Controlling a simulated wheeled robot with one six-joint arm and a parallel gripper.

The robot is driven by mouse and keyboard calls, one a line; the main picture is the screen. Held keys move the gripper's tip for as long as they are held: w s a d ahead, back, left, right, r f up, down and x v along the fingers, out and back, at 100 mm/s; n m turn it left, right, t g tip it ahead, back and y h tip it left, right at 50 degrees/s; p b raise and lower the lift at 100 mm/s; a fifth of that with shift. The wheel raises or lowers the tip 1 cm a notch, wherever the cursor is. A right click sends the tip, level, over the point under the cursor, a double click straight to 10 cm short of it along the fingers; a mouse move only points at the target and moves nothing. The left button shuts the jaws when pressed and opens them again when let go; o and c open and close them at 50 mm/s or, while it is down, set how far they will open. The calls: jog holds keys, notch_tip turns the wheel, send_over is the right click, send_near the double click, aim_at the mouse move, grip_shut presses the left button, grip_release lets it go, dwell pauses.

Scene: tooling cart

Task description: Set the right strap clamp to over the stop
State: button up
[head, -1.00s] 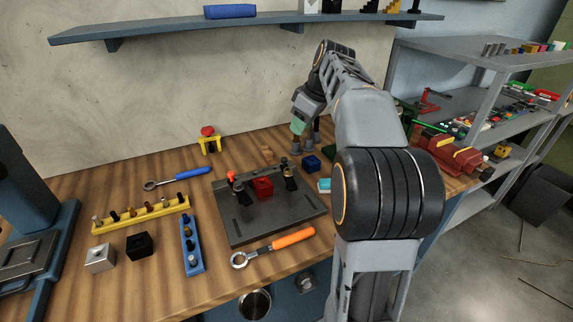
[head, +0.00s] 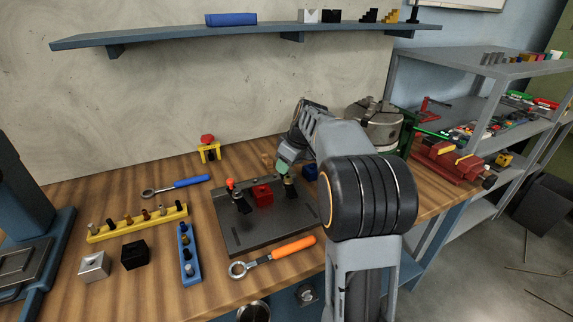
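A dark fixture plate (head: 270,232) lies on the wooden bench with a red block (head: 262,195) near its back middle. A left strap clamp (head: 241,201) with an orange-red top stands left of the block. The right strap clamp (head: 291,190) stands just right of the block, dark and partly covered by my gripper. My gripper (head: 288,178) is down at the top of the right strap clamp. Its fingers are small and blend with the clamp, so I cannot tell whether they grip it. I cannot make out the stop.
An orange-handled ring wrench (head: 275,257) lies in front of the plate. A blue peg rack (head: 188,255) and a yellow peg rack (head: 137,221) lie to the left. A grey chuck (head: 376,126) stands behind my arm.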

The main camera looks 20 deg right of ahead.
jog(key=shift+f, duration=0.1)
jog(key=shift+c, duration=0.2)
grip_shut()
jog(key=m, duration=0.1)
jog(key=m+h, duration=0.1)
jog(key=d+m, duration=0.1)
jog(key=shift+s+m+t, duration=0.3)
jog(key=shift+m, duration=0.1)
jog(key=m+h, duration=0.1)
jog(key=d+m, duration=0.1)
jog(key=m, duration=0.1)
jog(key=shift+s+m+h, duration=0.3)
jog(key=shift+s+h, duration=0.1)
jog(key=m, duration=0.1)
jog(key=s+m+h, duration=0.1)
jog(key=m, duration=0.2)
jog(key=shift+s+d+h, duration=0.15)
jog(key=shift+d+h, duration=0.15)
jog(key=shift+h, duration=0.1)
jog(key=shift+s+m+g+h, duration=0.3)
jog(key=shift+s+m, duration=0.05)
jog(key=shift+m, duration=0.8)
jog(key=shift+s+m+g+h, duration=0.3)
jog(key=shift+s+m, duration=0.05)
jog(key=shift+m, duration=0.8)
